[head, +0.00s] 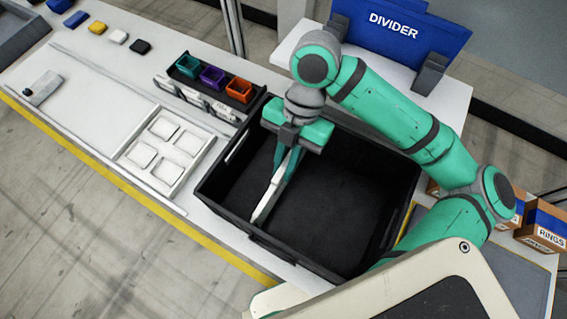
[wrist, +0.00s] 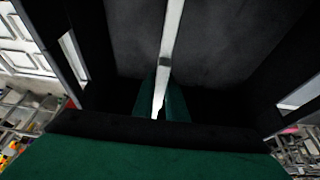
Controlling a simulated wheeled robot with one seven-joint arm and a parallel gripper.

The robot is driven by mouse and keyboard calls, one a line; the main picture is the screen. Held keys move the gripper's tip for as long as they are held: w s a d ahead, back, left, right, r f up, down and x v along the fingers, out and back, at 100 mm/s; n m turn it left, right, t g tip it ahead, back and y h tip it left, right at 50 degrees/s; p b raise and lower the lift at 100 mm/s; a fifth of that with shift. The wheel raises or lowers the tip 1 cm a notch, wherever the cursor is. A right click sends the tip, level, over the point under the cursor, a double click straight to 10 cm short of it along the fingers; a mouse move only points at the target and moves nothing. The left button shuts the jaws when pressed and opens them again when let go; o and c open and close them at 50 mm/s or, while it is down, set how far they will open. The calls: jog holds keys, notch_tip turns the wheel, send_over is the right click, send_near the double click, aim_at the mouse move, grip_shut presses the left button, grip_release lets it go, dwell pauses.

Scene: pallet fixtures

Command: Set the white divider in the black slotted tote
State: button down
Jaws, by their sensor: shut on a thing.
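The white divider (head: 264,201) is a thin panel seen nearly edge-on in the head view. It lies inside the outline of the black slotted tote (head: 283,254), over the tote's left part. My gripper (head: 288,163) is shut on the divider from above. In the wrist view the divider (wrist: 173,28) runs up from between the green fingers (wrist: 160,104), with the dark tote interior (wrist: 235,45) around it. The slots are too dark to make out, and I cannot tell whether the divider touches the floor or walls.
A blue DIVIDER sign (head: 395,32) stands behind my arm. Left of the tote are a rack of teal, purple and orange bins (head: 212,78) and a white tray with square pads (head: 165,150). Cardboard boxes (head: 541,228) stand at right. The tote's right part is empty.

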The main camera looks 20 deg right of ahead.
jog(key=shift+f, duration=0.25)
dwell(0.4)
jog(key=c, duration=1.7)
grip_release()
jog(key=v, duration=1)
jog(key=shift+w+r, duration=0.1)
jog(key=shift+r, duration=0.3)
